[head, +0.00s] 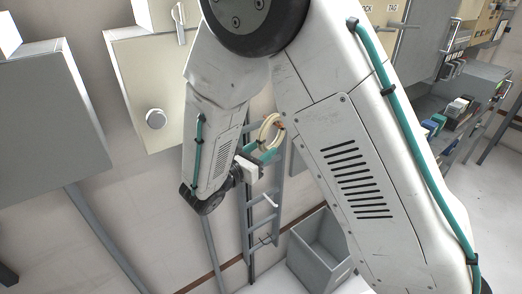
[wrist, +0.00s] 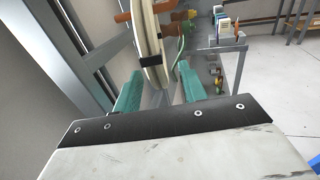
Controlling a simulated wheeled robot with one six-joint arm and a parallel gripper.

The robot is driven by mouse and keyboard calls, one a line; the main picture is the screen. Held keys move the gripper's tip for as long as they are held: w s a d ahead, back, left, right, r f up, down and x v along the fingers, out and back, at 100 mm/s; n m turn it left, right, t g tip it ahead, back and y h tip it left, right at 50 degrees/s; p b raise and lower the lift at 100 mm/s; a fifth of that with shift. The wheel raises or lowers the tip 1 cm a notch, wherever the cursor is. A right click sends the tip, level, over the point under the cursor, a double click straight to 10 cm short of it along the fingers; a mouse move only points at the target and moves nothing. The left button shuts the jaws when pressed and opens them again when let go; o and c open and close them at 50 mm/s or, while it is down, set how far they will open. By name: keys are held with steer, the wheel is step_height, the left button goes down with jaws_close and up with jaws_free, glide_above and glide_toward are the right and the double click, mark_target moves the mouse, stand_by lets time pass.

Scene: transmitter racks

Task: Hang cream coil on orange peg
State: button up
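The cream coil (wrist: 149,45), a ring with black bands, shows nearly edge-on in the wrist view. In the head view the coil (head: 268,131) is beside the grey ladder-like rack. Orange peg parts (wrist: 124,17) show on both sides of the coil near the top of the wrist view; in the head view a bit of orange (head: 281,125) shows at the coil's right side. I cannot tell for certain whether the peg bears the coil. My gripper (wrist: 158,84) has its teal fingers apart, one on each side of the coil's lower part, with gaps visible. In the head view my gripper (head: 264,154) is just below the coil.
The grey ladder rack (head: 263,213) runs down the wall. A grey open bin (head: 320,247) stands on the floor below right. Wall cabinets (head: 144,90) are at the left. A shelf with small coloured parts (head: 440,122) is at the right.

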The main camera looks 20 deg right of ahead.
steer(key=v, duration=0.8)
steer(key=s+d+f+m+g, duration=0.2)
steer(key=s+d+m+g, duration=0.1)
steer(key=s, duration=0.1)
steer(key=s+d+r+m+g+y, duration=0.2)
steer(key=s+d+r+m+y, duration=0.4)
steer(key=s+m, duration=0.4)
steer(key=s+d+r+m+g+y, duration=0.3)
steer(key=s+d+r+m+y, duration=0.3)
steer(key=s+m, duration=0.5)
step_height(320, 180, up, 3)
steer(key=y, duration=0.3)
steer(key=shift+m, duration=0.3)
steer(key=shift+s+d+f, duration=0.1)
